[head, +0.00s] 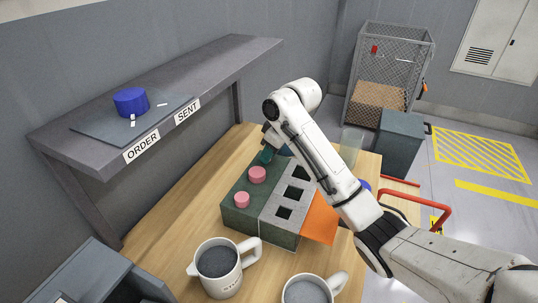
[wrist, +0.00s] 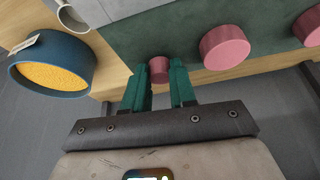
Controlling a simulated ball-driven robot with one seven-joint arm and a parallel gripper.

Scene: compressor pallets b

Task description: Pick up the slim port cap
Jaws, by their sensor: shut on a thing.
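In the wrist view, my gripper (wrist: 160,75) is shut on a small pink cap (wrist: 159,70), the slimmest of the pink caps, between its green fingertips. The cap is at the edge of the dark green block (wrist: 150,35). I cannot tell whether it is still seated or clear of the block. In the head view, my gripper (head: 266,157) is at the far end of the green block (head: 233,213) and hides the slim cap. Two wider pink caps (head: 257,174) and (head: 242,200) stand on the block's top.
Two mugs (head: 232,285) and (head: 308,290) stand at the front. A shelf (head: 75,150) holds a blue cylinder (head: 131,102). The wrist view shows a blue tub (wrist: 75,82).

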